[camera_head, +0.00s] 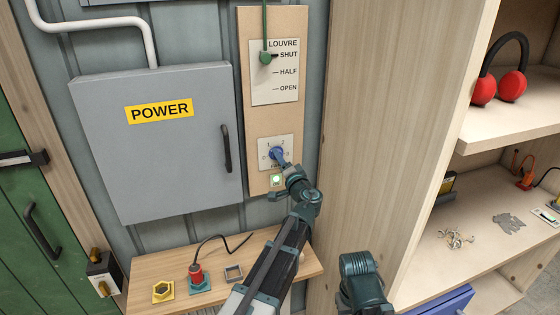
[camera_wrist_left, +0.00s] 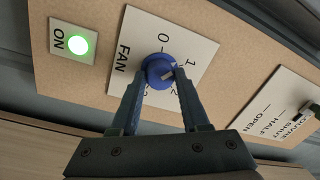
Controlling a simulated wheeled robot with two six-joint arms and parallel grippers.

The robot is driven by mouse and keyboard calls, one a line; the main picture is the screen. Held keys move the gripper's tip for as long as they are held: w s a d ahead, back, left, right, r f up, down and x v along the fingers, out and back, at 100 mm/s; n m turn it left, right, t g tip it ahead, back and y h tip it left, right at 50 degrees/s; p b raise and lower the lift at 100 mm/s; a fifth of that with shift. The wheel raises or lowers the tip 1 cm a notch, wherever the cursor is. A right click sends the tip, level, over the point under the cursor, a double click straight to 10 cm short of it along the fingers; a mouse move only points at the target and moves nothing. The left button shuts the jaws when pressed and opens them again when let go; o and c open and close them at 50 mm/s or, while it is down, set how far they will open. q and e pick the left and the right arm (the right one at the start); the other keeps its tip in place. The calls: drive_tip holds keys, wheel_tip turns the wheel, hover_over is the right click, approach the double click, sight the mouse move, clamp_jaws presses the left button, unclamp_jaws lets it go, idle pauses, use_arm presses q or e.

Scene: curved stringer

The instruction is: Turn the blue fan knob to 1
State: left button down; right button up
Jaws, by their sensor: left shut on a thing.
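The blue fan knob (camera_head: 279,154) sits on a white plate (camera_head: 289,142) on the wooden panel. In the left wrist view the knob (camera_wrist_left: 157,66) shows a pale pointer mark facing roughly between 1 and 2; the exact setting is hard to tell. The digits 0 and 1 are readable there; the fingers partly cover the others. My left gripper (camera_wrist_left: 160,82) is shut on the knob, one finger on each side. In the head view my left gripper (camera_head: 284,167) reaches the knob from below. My right gripper is out of view.
A lit green lamp (camera_head: 276,181) marked ON sits below the knob. The louvre plate (camera_head: 275,85) with its green cord is above. A grey power box (camera_head: 160,150) stands left, a wooden cabinet side (camera_head: 385,120) right. A small shelf (camera_head: 220,290) with several items lies below.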

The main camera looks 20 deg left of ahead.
use_arm(q)
drive_tip(key=shift+m, duration=1.7)
drive_tip(key=shift+t, duration=0.3)
drive_tip(key=shift+c, duration=2)
unclamp_jaws()
drive_tip(key=b+v, duration=0.1)
drive_tip(key=v, duration=1.3)
drive_tip(key=shift+a+r, duration=0.1)
drive_tip(key=shift+r, duration=0.05)
